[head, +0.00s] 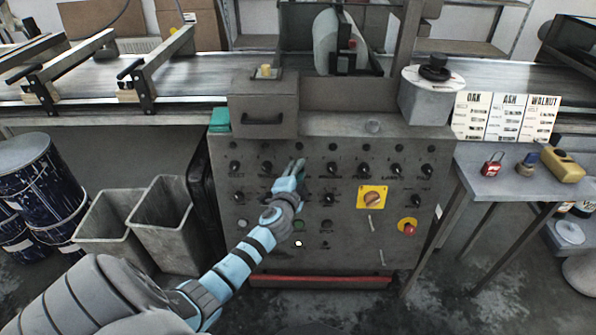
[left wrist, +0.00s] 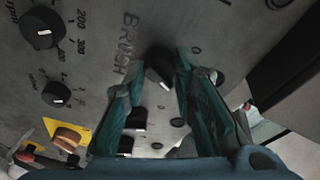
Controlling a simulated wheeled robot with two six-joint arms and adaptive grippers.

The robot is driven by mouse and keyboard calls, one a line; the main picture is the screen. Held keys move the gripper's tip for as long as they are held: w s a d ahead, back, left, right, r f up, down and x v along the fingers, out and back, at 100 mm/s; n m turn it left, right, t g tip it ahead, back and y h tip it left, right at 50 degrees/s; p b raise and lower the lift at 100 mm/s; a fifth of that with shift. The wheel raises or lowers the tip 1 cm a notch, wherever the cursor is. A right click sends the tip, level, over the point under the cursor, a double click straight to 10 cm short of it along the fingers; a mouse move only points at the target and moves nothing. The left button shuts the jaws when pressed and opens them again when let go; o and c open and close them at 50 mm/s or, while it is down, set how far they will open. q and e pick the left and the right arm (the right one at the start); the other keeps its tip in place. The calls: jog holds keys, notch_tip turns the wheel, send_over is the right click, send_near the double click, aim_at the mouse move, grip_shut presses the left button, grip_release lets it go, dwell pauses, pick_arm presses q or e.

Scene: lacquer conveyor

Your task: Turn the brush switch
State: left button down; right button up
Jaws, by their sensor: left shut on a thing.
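The control panel (head: 235,150) is a grey metal cabinet front with rows of black knobs. My left gripper (head: 297,166) reaches up to the middle of the panel and covers part of the upper knob row. In the left wrist view the black brush switch (left wrist: 160,70) sits beside the printed word BRUSH. The teal fingers of my left gripper (left wrist: 154,84) are on either side of this knob, shut on it. In the head view the knob is hidden behind the gripper. My right gripper is not in view.
A yellow-plated rotary switch (head: 372,198) and a red emergency button (head: 408,227) are lower right on the panel. A side table (head: 500,183) with padlocks and a yellow device stands right. Grey bins (head: 165,220) stand left. A conveyor (head: 190,75) runs behind.

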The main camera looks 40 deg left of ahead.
pick_arm(q)
jog(key=c, duration=1.3)
grip_release()
jog(key=v, duration=1.2)
jog(key=shift+r, duration=0.1)
